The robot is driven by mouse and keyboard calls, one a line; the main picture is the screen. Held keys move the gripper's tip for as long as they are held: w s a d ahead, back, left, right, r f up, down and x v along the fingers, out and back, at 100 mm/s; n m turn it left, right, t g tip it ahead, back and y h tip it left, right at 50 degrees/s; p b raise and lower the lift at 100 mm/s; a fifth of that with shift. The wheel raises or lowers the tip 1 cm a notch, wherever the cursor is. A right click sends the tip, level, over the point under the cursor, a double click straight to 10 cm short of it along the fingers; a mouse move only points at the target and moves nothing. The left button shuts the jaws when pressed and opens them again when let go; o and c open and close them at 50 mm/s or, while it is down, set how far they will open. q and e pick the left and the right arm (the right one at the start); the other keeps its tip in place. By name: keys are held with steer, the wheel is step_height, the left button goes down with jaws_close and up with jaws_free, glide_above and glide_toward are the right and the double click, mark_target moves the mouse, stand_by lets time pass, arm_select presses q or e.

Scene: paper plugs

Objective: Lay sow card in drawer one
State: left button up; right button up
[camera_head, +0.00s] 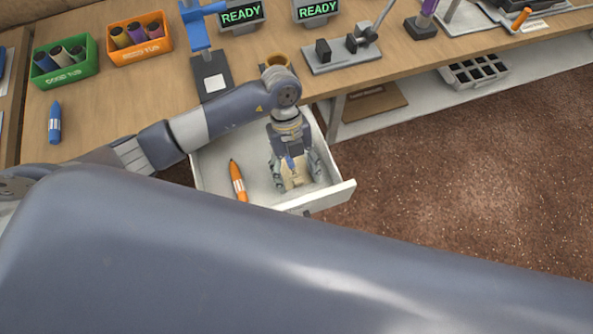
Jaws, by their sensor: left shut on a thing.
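An open white drawer (338,190) sticks out from under the wooden workbench; no number on it is readable. My left gripper (296,184) is inside the drawer's outline, pointing down, shut on a beige card-like piece (295,177). The gripper partly hides this piece, so I cannot read any marking on it or tell if it touches the drawer floor. An orange marker-like item (238,181) lies in the drawer to the left of the gripper. My right gripper is not in view.
On the bench (95,105) stand a green tub (66,75) and an orange tub (140,50) with coloured rolls, a blue press (198,38), and two READY displays (241,14). A blue marker-like item (55,123) lies at left. Brown floor (480,170) is clear at right.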

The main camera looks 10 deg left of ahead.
mark_target(291, 163)
arm_select(q)
steer(key=shift+f, duration=0.15)
steer(key=o, duration=0.7)
steer(key=v, duration=1.2)
steer(key=shift+r+b, duration=0.25)
steer(key=shift+b, duration=0.1)
